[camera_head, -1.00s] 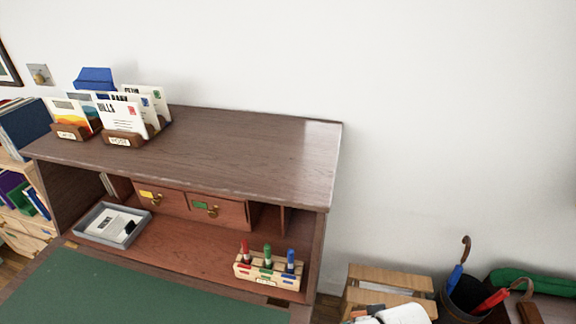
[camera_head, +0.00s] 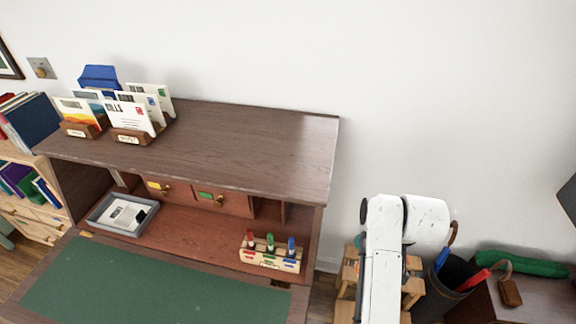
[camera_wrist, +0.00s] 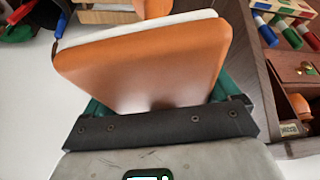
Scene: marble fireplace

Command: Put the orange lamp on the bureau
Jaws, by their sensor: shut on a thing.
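The bureau (camera_head: 240,150) has a dark brown wooden top, bare on its right half, and an open front with a green writing surface (camera_head: 90,285). In the wrist view, my gripper (camera_wrist: 160,110) is shut on the orange lamp (camera_wrist: 150,62), whose smooth orange body with a pale rim fills the middle. The bureau's side (camera_wrist: 258,80) shows just right of the lamp in that view. My white arm rises to the right of the bureau in the head view; the gripper and lamp are out of sight there.
Letter racks with envelopes (camera_head: 135,115) occupy the top's left end. A marker holder (camera_head: 270,255) and a grey tray (camera_head: 122,214) stand inside the bureau. An umbrella stand (camera_head: 448,290) and a wooden stool (camera_head: 350,270) are to the right. A white wall is behind.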

